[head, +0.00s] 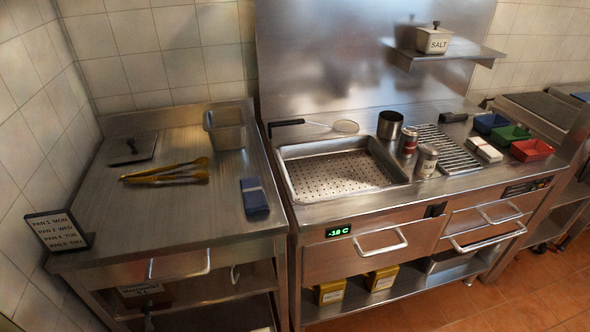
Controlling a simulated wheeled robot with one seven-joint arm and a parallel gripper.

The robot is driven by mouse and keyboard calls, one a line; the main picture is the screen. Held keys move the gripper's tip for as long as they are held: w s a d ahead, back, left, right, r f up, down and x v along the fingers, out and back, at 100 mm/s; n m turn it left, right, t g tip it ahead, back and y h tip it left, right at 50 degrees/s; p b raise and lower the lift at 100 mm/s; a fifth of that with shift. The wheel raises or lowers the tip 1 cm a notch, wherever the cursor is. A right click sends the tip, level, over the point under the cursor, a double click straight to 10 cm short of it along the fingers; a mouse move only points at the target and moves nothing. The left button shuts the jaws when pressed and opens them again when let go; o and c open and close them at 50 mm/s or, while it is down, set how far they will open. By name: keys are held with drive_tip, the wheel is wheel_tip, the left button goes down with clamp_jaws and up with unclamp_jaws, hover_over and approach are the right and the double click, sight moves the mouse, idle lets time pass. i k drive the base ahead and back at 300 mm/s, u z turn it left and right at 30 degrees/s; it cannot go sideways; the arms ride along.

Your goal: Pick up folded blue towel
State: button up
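The folded blue towel (255,197) lies on the left steel counter (190,222), near its right front edge. It is dark blue with a paler strip at its far end. Nothing covers it. My gripper is not in the head view, so its place relative to the towel does not show.
Yellow tongs (168,173), a flat lid (133,148) and a steel pan (226,129) are behind the towel. A small sign (59,231) stands at the counter's left front corner. The counter around the towel is clear. A perforated tray (340,172) sits to its right.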

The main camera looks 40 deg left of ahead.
sight(254, 198)
drive_tip(key=i, duration=1.25)
drive_tip(key=u, duration=2.3)
drive_tip(key=i, duration=0.4)
drive_tip(key=u, duration=3)
